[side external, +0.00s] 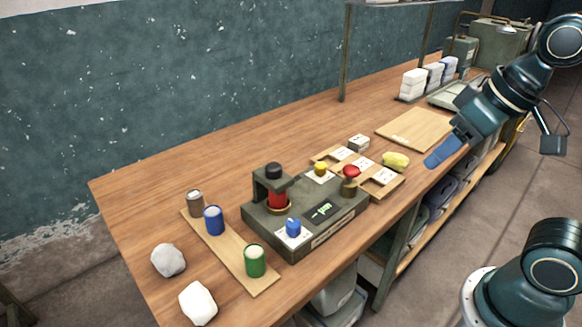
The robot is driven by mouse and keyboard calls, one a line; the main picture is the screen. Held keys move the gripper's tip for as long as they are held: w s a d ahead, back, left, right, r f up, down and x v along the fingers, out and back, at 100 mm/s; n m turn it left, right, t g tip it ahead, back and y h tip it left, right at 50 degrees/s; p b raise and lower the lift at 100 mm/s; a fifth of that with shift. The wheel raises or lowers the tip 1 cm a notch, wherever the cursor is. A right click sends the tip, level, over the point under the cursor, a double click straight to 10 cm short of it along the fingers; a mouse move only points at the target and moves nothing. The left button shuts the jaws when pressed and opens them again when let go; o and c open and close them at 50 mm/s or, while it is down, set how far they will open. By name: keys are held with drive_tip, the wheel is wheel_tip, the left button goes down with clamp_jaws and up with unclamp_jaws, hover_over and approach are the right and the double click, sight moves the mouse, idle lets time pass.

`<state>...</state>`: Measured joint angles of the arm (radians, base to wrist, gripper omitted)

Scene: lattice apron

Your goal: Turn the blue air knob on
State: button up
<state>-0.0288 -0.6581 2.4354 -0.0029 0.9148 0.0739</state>
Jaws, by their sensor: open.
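The blue air knob (293,227) sits on a white label plate at the front left of a dark green control box (306,246) on the wooden bench. A red cylinder under a black cap stands behind it on the same box. I cannot tell the knob's setting from this angle. My gripper (440,155) is at the right, above the bench's front edge, well apart from the knob. Its blue fingers point down and left. It is open, and nothing shows between the fingers.
A yellow knob (321,169) and a red knob (350,172) stand near the box's right side, by a wooden tray. A yellow lump (396,160) lies beyond. A board with brown, blue (214,221) and green (255,261) cans is left of the box. Two pale stones lie front left.

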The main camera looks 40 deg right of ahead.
drive_tip(key=w+a+m+g, duration=0.3)
drive_tip(key=w+a, duration=0.3)
drive_tip(key=w, duration=0.6)
drive_tip(key=m+g, duration=0.2)
hover_over(294, 222)
wheel_tip(294, 222, down, 7)
drive_tip(key=shift+s+d, duration=0.1)
wheel_tip(294, 222, down, 14)
drive_tip(key=shift+r, duration=0.1)
drive_tip(key=c, duration=1)
